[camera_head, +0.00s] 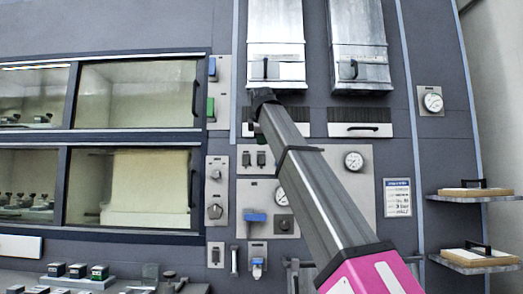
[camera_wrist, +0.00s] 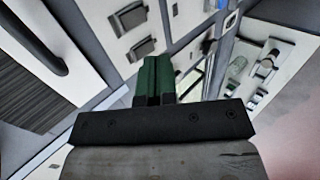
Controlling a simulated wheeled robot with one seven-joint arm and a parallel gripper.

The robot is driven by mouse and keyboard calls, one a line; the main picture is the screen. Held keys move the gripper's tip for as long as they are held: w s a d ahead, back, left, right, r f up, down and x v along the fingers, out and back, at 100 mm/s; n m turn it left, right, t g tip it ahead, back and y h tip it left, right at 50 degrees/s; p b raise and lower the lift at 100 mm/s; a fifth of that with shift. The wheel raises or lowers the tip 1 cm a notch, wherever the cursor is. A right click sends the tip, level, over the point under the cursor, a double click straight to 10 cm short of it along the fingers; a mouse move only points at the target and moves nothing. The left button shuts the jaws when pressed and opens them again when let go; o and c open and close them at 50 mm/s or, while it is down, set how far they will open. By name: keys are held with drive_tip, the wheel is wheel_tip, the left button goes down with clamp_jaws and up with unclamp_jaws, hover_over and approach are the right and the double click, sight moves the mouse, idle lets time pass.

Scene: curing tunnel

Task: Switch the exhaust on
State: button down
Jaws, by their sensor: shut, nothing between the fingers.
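My gripper (camera_head: 262,98) is at the end of my raised arm, in front of the wall just below the left metal hood. In the wrist view its two dark green fingers (camera_wrist: 155,78) are together with nothing between them. A pair of dark switches (camera_head: 254,159) sits on a pale plate below the gripper; what look like the same switches show in the wrist view (camera_wrist: 135,32), apart from the fingers. A green rocker (camera_head: 210,107) and a blue rocker (camera_head: 212,69) are on a plate to the left. No label legible here tells which switch is the exhaust's.
Two metal hoods (camera_head: 276,45) (camera_head: 361,45) with handles hang above. Round knobs (camera_head: 214,211), a blue lever (camera_head: 256,217) and gauges (camera_head: 353,161) are on lower plates. Glazed chambers (camera_head: 135,97) fill the left. Shelves (camera_head: 478,198) jut out at right. My arm hides part of the lower panel.

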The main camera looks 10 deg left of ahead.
sight(261, 160)
drive_tip(key=shift+w+r+x, duration=0.25)
drive_tip(key=shift+r+x, duration=0.05)
drive_tip(key=shift+x, duration=1.75)
drive_tip(key=shift+w+r+x, duration=0.25)
drive_tip(key=shift+x, duration=1.8)
drive_tip(key=shift+w+r+x, duration=0.25)
drive_tip(key=shift+r+x, duration=0.05)
drive_tip(key=shift+x, duration=1.75)
drive_tip(key=shift+a, duration=0.2)
drive_tip(key=shift+w+f, duration=0.15)
drive_tip(key=shift+w, duration=0.1)
drive_tip(key=shift+r, duration=0.95)
